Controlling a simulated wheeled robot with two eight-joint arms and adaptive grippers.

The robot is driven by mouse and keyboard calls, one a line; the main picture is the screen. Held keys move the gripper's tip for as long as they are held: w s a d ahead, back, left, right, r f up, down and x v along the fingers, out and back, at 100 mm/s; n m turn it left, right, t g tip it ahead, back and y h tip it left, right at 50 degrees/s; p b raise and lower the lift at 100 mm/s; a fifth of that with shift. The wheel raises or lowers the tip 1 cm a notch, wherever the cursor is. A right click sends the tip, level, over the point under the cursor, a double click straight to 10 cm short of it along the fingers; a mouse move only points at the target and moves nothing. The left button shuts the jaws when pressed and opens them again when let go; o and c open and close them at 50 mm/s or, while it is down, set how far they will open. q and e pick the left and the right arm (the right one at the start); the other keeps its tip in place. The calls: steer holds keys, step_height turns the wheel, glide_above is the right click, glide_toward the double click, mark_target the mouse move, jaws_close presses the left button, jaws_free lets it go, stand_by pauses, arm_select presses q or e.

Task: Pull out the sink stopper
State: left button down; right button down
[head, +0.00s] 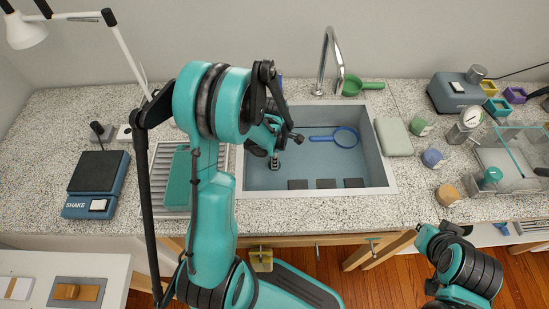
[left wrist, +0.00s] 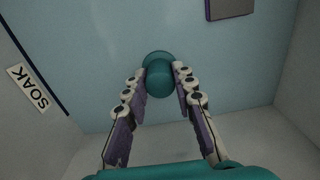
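The teal sink stopper (left wrist: 160,80) stands on the blue floor of the sink, its rounded knob uppermost. My left gripper (left wrist: 160,70) reaches down into the sink (head: 389,188). Its two fingers are open, one on each side of the knob, with a thin gap seeming to show on both sides. In the head view my left gripper (head: 274,163) is low in the left part of the sink, and the stopper is mostly hidden beneath it. My right arm is at the lower right, outside the sink; its fingers cannot be made out.
A blue strainer (head: 345,137) lies in the sink, and several dark tiles (head: 326,184) lie along its front side. The faucet (head: 328,60) rises behind. A ribbed drainboard (head: 168,158) with a teal slab is left of the sink. A grey-green block (head: 394,137) sits on the right.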

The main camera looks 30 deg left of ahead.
arm_select(q)
steer(key=c, duration=2.2)
jaws_free()
jaws_close()
steer(key=shift+r+p, duration=0.45)
steer(key=shift+r, duration=0.3)
steer(key=shift+r+p, duration=1.35)
steer(key=shift+r, duration=0.6)
